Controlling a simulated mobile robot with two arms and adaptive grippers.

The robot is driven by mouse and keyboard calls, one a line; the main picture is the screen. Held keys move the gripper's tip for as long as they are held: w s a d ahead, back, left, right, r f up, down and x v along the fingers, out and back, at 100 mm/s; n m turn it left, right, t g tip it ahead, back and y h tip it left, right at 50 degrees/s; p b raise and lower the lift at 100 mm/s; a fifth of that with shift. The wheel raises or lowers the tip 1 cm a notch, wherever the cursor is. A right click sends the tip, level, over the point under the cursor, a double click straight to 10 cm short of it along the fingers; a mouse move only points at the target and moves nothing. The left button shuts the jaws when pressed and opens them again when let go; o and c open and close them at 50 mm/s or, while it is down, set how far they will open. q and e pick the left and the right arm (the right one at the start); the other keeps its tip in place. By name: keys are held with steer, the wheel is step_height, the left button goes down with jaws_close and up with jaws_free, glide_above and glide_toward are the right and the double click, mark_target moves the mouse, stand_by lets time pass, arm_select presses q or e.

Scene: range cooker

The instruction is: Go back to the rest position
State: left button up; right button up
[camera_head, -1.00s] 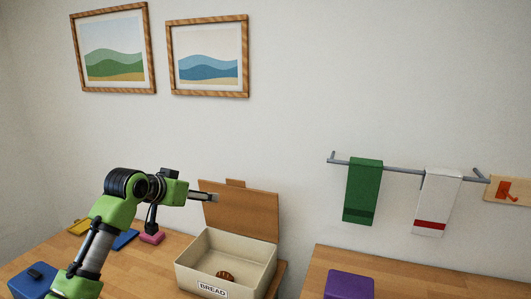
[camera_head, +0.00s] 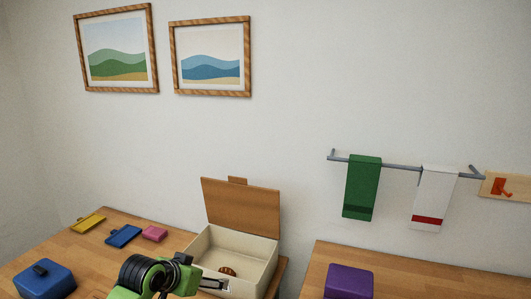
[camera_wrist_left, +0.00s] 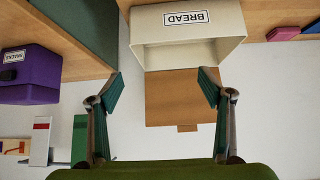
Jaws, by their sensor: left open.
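My left gripper (camera_head: 218,285) is low in the head view, in front of the near side of the bread box (camera_head: 260,273). In the left wrist view, my left gripper (camera_wrist_left: 160,88) has its two fingers spread wide with nothing between them. The cream bread box also shows there, upside down, with its BREAD label (camera_wrist_left: 186,18). Its brown wooden lid (camera_head: 241,207) stands open at the back. A round brown item (camera_head: 227,271) lies inside the box, partly hidden by the gripper. My right gripper is in neither view.
A blue container (camera_head: 45,281), a yellow item (camera_head: 88,224), a blue item (camera_head: 123,236) and a pink block (camera_head: 154,233) lie on the left counter. A purple box (camera_head: 349,282) stands on the right counter. Green (camera_head: 362,188) and white (camera_head: 433,198) towels hang on a rail.

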arm_select(q)
steer(key=s+f+g, duration=0.1)
steer(key=s+f, duration=0.7)
steer(key=s, duration=0.1)
steer(key=s+a+f+n+g+y, duration=0.1)
steer(key=s+a+f+g+y, duration=0.15)
steer(key=s, duration=1.25)
steer(key=s+a+f+n+g+y, duration=0.15)
steer(key=s+f, duration=0.25)
steer(key=s, duration=1.1)
step_height(320, 180, down, 29)
steer(key=s+g+h+b, duration=0.1)
steer(key=s+b, duration=0.1)
steer(key=s+a+f+g+b, duration=0.1)
steer(key=s+a+f, duration=0.2)
steer(key=s+f, duration=1.3)
steer(key=shift+s+f+g, duration=0.25)
steer(key=shift+f+g, duration=0.05)
steer(key=shift+f, duration=0.25)
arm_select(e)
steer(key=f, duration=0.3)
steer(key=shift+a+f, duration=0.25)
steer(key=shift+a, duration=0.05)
